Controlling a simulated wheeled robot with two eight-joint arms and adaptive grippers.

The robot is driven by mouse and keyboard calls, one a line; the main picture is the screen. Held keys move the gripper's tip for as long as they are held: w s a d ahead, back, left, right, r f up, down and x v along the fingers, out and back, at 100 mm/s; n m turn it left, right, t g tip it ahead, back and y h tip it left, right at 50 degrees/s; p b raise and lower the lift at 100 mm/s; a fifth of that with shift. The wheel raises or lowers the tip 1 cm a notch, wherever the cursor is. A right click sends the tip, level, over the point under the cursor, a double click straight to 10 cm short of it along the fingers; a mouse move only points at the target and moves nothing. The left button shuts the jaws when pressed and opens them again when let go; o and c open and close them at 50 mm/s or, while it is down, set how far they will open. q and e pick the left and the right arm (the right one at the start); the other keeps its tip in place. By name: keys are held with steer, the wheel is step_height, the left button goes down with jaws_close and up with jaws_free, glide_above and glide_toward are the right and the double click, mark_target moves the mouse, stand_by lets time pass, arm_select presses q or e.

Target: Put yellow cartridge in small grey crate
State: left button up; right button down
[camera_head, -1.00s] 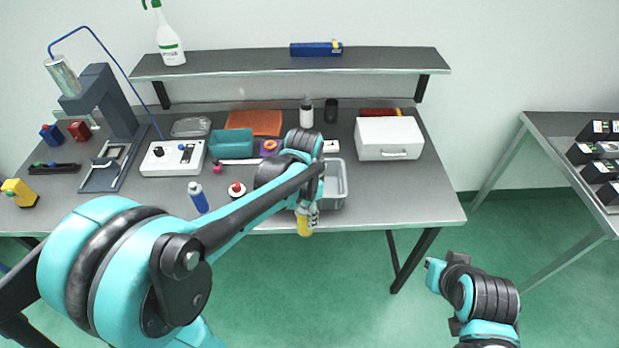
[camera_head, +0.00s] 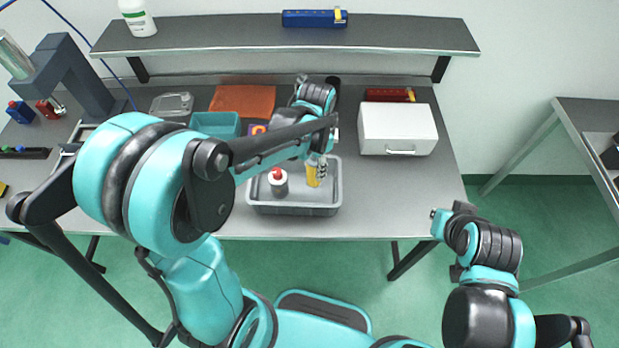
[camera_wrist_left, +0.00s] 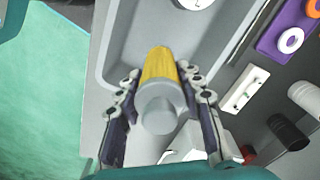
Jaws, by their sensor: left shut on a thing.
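My left gripper (camera_head: 318,172) is shut on the yellow cartridge (camera_head: 312,176) and holds it over the right part of the small grey crate (camera_head: 293,210). In the left wrist view the cartridge (camera_wrist_left: 159,66) sits between the two fingers (camera_wrist_left: 160,112), its grey round end towards the camera and its yellow part towards the crate (camera_wrist_left: 118,50). I cannot tell if it touches the crate floor. My right arm is at the lower right of the head view, apart from the table; its fingers cannot be made out.
A grey can with a red top (camera_head: 278,183) appears to stand in the crate's left part. A white case (camera_head: 397,130) is right of the crate. A teal bin (camera_head: 216,124) and an orange mat (camera_head: 243,101) lie behind. A shelf (camera_head: 280,38) spans the back.

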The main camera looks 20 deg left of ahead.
mark_target(314, 179)
arm_select(q)
steer(key=shift+w+f+b, duration=0.1)
steer(key=shift+f+b, duration=0.6)
steer(key=shift+f, duration=2.5)
steer(key=shift+f, duration=0.15)
steer(key=o, duration=1.2)
